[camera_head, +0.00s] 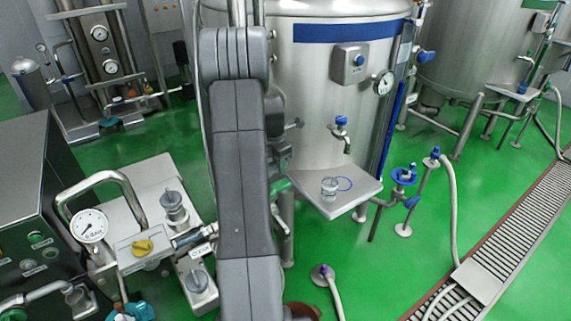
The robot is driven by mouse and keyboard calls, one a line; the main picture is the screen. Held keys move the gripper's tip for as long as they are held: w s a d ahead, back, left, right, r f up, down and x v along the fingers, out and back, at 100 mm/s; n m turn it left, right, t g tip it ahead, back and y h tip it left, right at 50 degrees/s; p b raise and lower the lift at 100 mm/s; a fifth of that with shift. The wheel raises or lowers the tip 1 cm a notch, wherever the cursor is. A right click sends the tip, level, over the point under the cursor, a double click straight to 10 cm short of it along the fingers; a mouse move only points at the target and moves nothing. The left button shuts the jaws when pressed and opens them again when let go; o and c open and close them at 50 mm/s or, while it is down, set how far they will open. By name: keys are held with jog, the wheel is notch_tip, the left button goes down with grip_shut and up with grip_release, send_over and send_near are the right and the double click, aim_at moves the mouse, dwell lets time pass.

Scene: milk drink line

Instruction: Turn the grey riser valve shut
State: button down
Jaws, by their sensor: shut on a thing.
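My grey arm (238,160) stands upright through the middle of the picture and blocks the view behind it. My gripper is hidden behind the arm, so its jaws and what is between them do not show. I cannot make out a grey riser valve for certain. A green part (281,185) and a grey curved piece show just right of the arm, partly covered. Two grey knobs, an upper one (173,203) and a lower one (197,281), sit on the steel block left of the arm; I cannot tell whether either belongs to the riser.
A steel tank (310,85) with a small shelf (352,198) stands behind. A drain grate (520,215) crosses the right.

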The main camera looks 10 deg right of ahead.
aim_at(275, 162)
dwell(0.3)
jog(key=c, duration=1.3)
grip_release()
jog(key=shift+d, duration=0.1)
jog(key=r, duration=0.4)
jog(key=a+r+b, duration=0.1)
jog(key=r, duration=0.4)
jog(key=r+b, duration=0.1)
jog(key=r, duration=0.3)
jog(key=shift+s+a+r, duration=0.25)
jog(key=shift+a+r, duration=0.05)
jog(key=shift+r, duration=0.05)
jog(key=shift+f, duration=0.1)
